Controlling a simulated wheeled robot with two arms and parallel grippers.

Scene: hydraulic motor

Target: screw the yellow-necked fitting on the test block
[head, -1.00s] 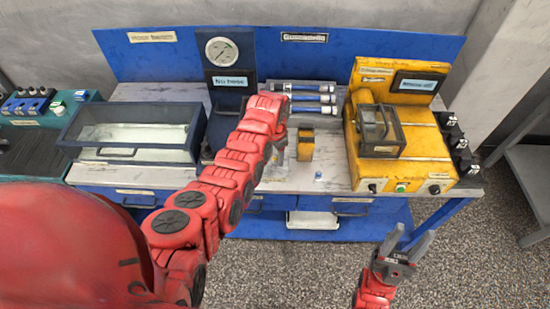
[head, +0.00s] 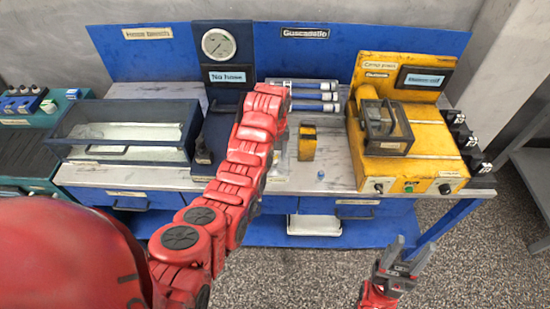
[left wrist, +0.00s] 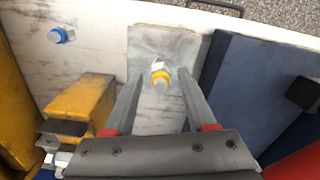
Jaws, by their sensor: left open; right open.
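The yellow-necked fitting (left wrist: 160,78) shows in the left wrist view, with a white top and a yellow ring, over a grey plate (left wrist: 185,42). My left gripper (left wrist: 159,74) is open, with one finger on each side of the fitting; I cannot tell whether they touch it. In the head view my left arm hides the fitting and these fingers. The dark blue test block with a round gauge (head: 218,43) stands behind my left arm; a blue block (left wrist: 255,80) lies right of the fingers in the wrist view. My right gripper (head: 402,255) is open and empty in front of the bench.
A small blue fitting (head: 320,175) stands on the bench; it also shows in the wrist view (left wrist: 61,35). A yellow block (head: 307,143) stands near my left gripper. A yellow machine (head: 415,170) is at right, a clear-walled tray (head: 75,150) at left, and blue-ended hoses (head: 312,97) behind.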

